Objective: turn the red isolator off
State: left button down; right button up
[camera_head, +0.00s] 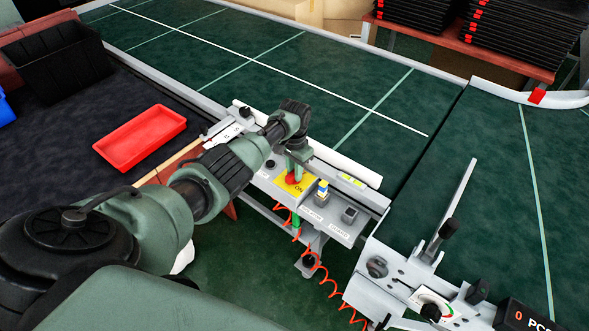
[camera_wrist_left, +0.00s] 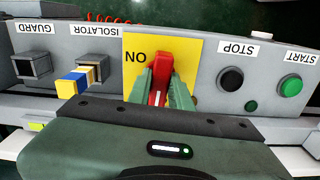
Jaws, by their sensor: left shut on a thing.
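The red isolator handle (camera_wrist_left: 159,68) sits on a yellow plate (camera_wrist_left: 189,50) marked ON, set in a grey control panel. In the left wrist view the handle runs up and down the picture, with the word ON to its left. My left gripper (camera_wrist_left: 160,88) is shut on the handle, one green finger on each side. In the head view the left gripper (camera_head: 294,168) comes down on the panel from above. The handle (camera_head: 292,180) is partly hidden by the fingers there. My right gripper is in neither view.
Beside the plate are a black STOP button (camera_wrist_left: 231,79), a green START button (camera_wrist_left: 291,85), a yellow-blue plug (camera_wrist_left: 82,78) in a socket, and a GUARD socket (camera_wrist_left: 32,66). A coiled red cable (camera_head: 320,268) hangs below. The green conveyor belt (camera_head: 250,60) behind is clear.

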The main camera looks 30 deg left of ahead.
pick_arm(q)
jog(key=shift+r+n, duration=0.1)
jog(key=shift+n, duration=0.5)
jog(key=c, duration=1.3)
grip_release()
notch_tip(320, 180, up, 8)
jog(key=shift+f+p, duration=0.15)
jog(key=shift+p, duration=0.4)
